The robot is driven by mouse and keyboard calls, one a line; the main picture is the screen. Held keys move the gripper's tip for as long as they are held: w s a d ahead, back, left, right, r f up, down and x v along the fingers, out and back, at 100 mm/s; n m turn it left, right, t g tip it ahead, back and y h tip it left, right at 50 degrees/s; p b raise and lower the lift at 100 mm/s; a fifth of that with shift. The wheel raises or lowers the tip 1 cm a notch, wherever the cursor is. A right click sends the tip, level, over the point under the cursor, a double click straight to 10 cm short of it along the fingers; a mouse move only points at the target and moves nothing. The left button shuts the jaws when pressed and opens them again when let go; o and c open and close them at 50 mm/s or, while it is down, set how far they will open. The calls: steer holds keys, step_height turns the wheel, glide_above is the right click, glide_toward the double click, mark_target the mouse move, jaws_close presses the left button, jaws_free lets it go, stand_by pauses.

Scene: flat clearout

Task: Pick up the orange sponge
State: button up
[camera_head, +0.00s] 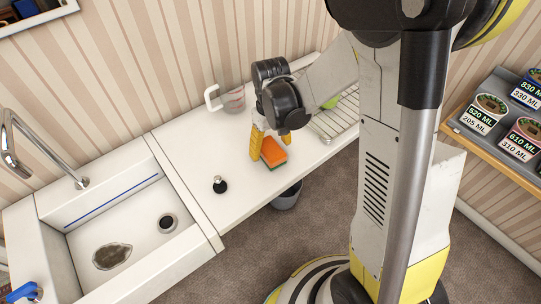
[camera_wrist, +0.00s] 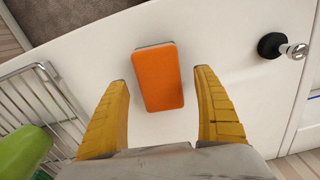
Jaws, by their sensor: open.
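The orange sponge (camera_head: 272,150) lies on the white counter near its front edge, and a thin green layer shows under the orange. In the wrist view the sponge (camera_wrist: 158,77) lies ahead, its near end between the yellow fingertips. My gripper (camera_head: 270,144) is open, with its fingers pointing down at the sponge. In the wrist view my gripper (camera_wrist: 160,78) has a finger on each side of the sponge, with a gap on both sides. I cannot tell how high the fingertips are above the counter.
A black stopper with a metal knob (camera_wrist: 283,46) stands on the counter (camera_head: 205,170). A wire rack (camera_head: 335,120) with a green item (camera_wrist: 22,150) is beside my gripper. A measuring cup (camera_head: 232,99) stands behind. The sink (camera_head: 125,225) is at left. A grey bin (camera_head: 287,196) stands below the edge.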

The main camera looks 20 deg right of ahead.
mark_target(271, 148)
steer(key=shift+f, duration=0.6)
steer(key=shift+r, duration=0.1)
steer(key=c, duration=1.3)
step_height(271, 148, up, 4)
steer(key=shift+r+p, duration=0.1)
steer(key=shift+p, duration=1)
steer(key=s+d+r+p, duration=0.1)
steer(key=d+r, duration=0.1)
steer(key=d, duration=0.1)
steer(key=d+r+p, duration=0.1)
steer(key=d+r, duration=0.1)
steer(key=d, duration=0.2)
steer(key=s+d+r+p, duration=0.1)
steer(key=d+r, duration=0.1)
steer(key=d, duration=0.2)
steer(key=shift+s+d+r, duration=0.2)
steer(key=shift+s+r, duration=0.15)
steer(key=shift+r, duration=0.05)
steer(key=o, duration=0.6)
steer(key=shift+c, duration=0.2)
steer(key=c, duration=0.4)
